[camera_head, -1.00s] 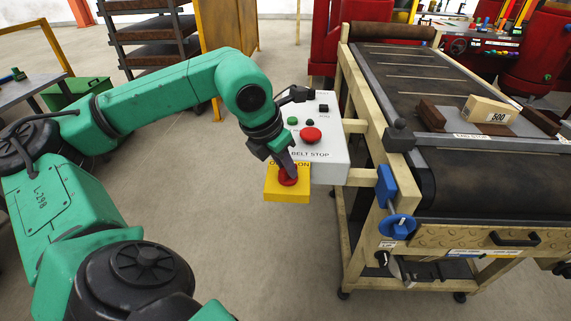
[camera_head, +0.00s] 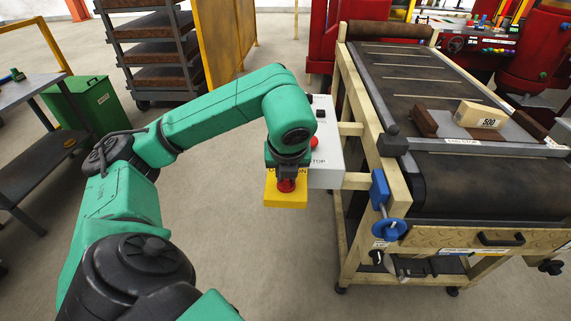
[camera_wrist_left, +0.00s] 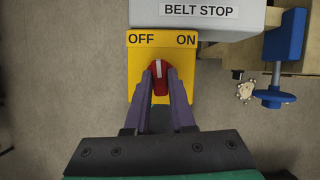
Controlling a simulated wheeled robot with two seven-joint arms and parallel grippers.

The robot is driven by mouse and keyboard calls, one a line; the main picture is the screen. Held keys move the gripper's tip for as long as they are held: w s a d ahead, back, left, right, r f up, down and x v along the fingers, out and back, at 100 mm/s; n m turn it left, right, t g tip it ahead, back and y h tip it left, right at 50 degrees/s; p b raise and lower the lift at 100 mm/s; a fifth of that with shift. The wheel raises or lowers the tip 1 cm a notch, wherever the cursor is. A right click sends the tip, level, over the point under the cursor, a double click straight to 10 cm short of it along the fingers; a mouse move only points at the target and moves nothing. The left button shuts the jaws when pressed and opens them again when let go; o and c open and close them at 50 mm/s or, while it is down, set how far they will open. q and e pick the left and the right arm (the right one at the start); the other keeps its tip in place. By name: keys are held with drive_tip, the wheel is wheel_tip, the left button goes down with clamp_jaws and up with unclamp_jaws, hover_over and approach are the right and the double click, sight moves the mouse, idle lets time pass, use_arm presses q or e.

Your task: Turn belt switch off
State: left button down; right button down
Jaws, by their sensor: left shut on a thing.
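The belt switch is a red knob on a yellow box (camera_head: 270,195) fixed below the grey-white control box. The red knob (camera_head: 286,185) shows under my left gripper (camera_head: 287,176), which comes down on it from above. In the left wrist view the knob (camera_wrist_left: 160,80) sits between the two purple fingers of my left gripper (camera_wrist_left: 161,82), which is shut on it. The knob's white mark points up, between the printed OFF and ON and slightly nearer OFF. In the head view the labels are mostly hidden by my wrist. My right gripper is not in view.
The control box (camera_head: 326,175) has a BELT STOP label and a red button (camera_head: 314,142), partly hidden by my arm. The conveyor (camera_head: 440,185) stands at right, with a blue handwheel (camera_head: 389,228) and a block marked 500 (camera_head: 480,115). Open floor lies in front.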

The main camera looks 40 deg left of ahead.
use_arm(q)
drive_tip(key=shift+d+r+n+g+p, duration=0.1)
drive_tip(key=shift+r+n+g+p, duration=0.15)
drive_tip(key=shift+n+g+p, duration=0.45)
drive_tip(key=n+y+p, duration=0.1)
drive_tip(key=n+p, duration=0.2)
drive_tip(key=shift+w+n, duration=0.15)
drive_tip(key=shift+n, duration=0.25)
drive_tip(key=shift+f+n+g+p, duration=0.2)
drive_tip(key=shift+n+g+p, duration=0.5)
drive_tip(key=shift+n+p, duration=0.6)
drive_tip(key=c, duration=0.8)
unclamp_jaws()
drive_tip(key=shift+o, duration=0.2)
